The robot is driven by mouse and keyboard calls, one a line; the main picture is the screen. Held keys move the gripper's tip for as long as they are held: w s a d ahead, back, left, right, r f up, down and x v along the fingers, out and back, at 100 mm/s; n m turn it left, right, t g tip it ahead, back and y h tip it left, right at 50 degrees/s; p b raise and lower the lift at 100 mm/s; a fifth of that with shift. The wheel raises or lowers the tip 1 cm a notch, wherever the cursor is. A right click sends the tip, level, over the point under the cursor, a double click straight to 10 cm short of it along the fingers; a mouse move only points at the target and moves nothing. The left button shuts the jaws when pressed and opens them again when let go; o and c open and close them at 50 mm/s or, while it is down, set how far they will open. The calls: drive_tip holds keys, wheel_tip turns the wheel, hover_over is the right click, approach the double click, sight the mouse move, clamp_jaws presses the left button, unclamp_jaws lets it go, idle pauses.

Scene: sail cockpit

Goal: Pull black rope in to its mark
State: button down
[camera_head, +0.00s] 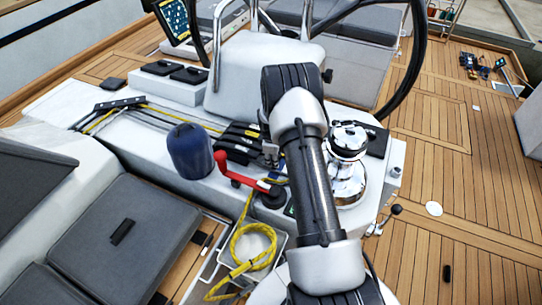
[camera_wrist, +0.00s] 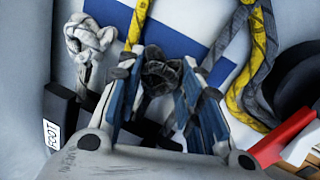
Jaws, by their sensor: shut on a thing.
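In the wrist view, my gripper (camera_wrist: 160,92) has its two blue-padded fingers shut around the dark knotted end of the black rope (camera_wrist: 163,72). The knot sits between the fingertips, and the rest of this rope is not clearly seen. No mark on it can be made out. In the head view, my arm covers the middle of the cockpit console, and I cannot make out the gripper or the black rope there. A row of black rope clutches (camera_head: 240,140) stands just left of my arm.
A pale knotted rope (camera_wrist: 90,40) and a yellow-grey rope (camera_wrist: 240,85) flank the gripper. A red winch handle (camera_head: 240,178), a chrome winch (camera_head: 348,142) and a blue cylinder (camera_head: 190,150) stand near my arm. A yellow rope coil (camera_head: 250,245) hangs below. Open teak deck (camera_head: 450,190) lies right.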

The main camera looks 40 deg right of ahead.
drive_tip(key=s+d, duration=0.1)
drive_tip(key=s, duration=0.1)
drive_tip(key=s+d+p, duration=0.1)
drive_tip(key=s, duration=0.1)
drive_tip(key=s+d, duration=0.1)
drive_tip(key=shift+s+d, duration=0.2)
drive_tip(key=shift+s, duration=0.2)
drive_tip(key=c, duration=1.2)
unclamp_jaws()
drive_tip(key=shift+o, duration=0.5)
drive_tip(key=shift+w, duration=0.1)
drive_tip(key=shift+r, duration=0.35)
wheel_tip(320, 180, up, 11)
drive_tip(key=s+a, duration=0.1)
drive_tip(key=shift+s+a, duration=0.3)
drive_tip(key=shift+a, duration=0.1)
